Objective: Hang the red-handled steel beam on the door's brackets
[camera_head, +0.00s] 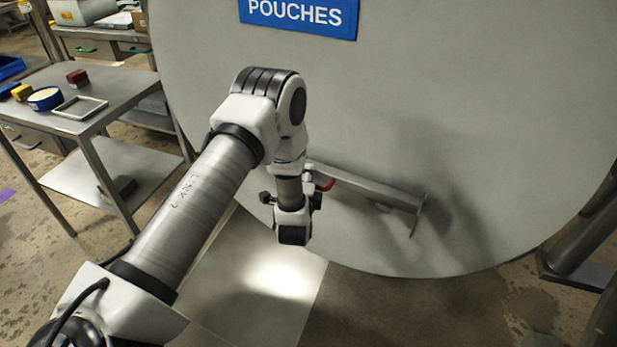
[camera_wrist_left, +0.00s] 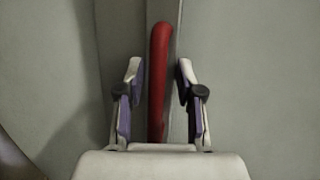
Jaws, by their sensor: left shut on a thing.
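The steel beam (camera_head: 365,187) is a grey bar with a red handle (camera_head: 326,185) and a crosswise plate at its right end. It lies in front of the lower part of the round grey door (camera_head: 480,120), sloping down to the right. My left gripper (camera_head: 313,187) is shut on the red handle, which stands between its two fingers (camera_wrist_left: 160,72) in the left wrist view (camera_wrist_left: 158,85). My arm hides the beam's left end. A small piece shows under the beam near its right end; I cannot tell whether it is a bracket. My right gripper is not in view.
A blue POUCHES sign (camera_head: 300,14) is on the door's upper part. A metal table (camera_head: 120,88) at left holds a tape roll (camera_head: 45,98), a grey frame (camera_head: 80,108) and small blocks. A dark metal post (camera_head: 590,235) stands at right. The floor below the door is clear.

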